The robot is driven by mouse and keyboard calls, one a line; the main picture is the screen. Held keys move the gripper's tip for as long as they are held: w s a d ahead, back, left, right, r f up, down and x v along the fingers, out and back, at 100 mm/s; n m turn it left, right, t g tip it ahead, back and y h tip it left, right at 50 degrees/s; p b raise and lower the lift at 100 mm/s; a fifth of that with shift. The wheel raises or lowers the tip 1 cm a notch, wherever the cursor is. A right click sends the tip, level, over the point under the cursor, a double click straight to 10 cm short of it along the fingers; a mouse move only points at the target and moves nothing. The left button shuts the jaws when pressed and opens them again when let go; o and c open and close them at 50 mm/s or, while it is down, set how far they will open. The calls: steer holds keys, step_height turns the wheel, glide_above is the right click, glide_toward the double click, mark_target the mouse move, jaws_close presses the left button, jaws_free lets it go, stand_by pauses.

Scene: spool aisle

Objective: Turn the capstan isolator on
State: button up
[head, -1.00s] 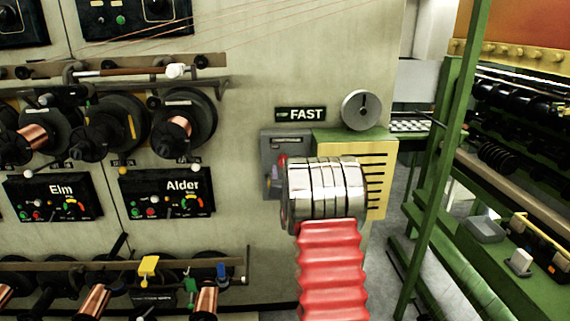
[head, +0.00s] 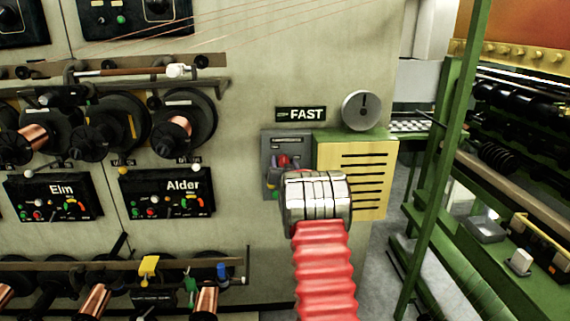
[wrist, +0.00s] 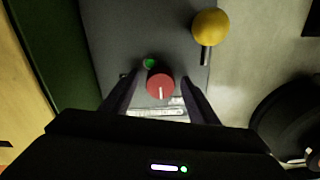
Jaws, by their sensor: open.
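The capstan isolator appears to be the grey panel (head: 269,143) under the FAST sign, left of the yellow-green cabinet. In the wrist view its red round knob (wrist: 160,80) has a white pointer line toward the picture's bottom. A small green lamp (wrist: 149,63) sits beside the knob, and a pale label strip (wrist: 158,112) lies below it, partly hidden. My gripper (wrist: 160,84) is open, with one finger on each side of the knob; I cannot tell whether they touch it. In the head view my wrist hides the panel's lower right.
A yellow ball on a short dark stem (wrist: 210,28) stands near the panel edge. The yellow-green cabinet (head: 382,160) is right of the panel, with a round dial (head: 361,111) above. Spool racks (head: 186,125) fill the left; a green machine frame (head: 440,180) stands right.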

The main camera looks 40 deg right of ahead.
steer(key=shift+c, duration=0.2)
steer(key=c, duration=0.9)
steer(key=shift+d, duration=0.25)
steer(key=shift+c, duration=0.5)
steer(key=shift+a, duration=0.15)
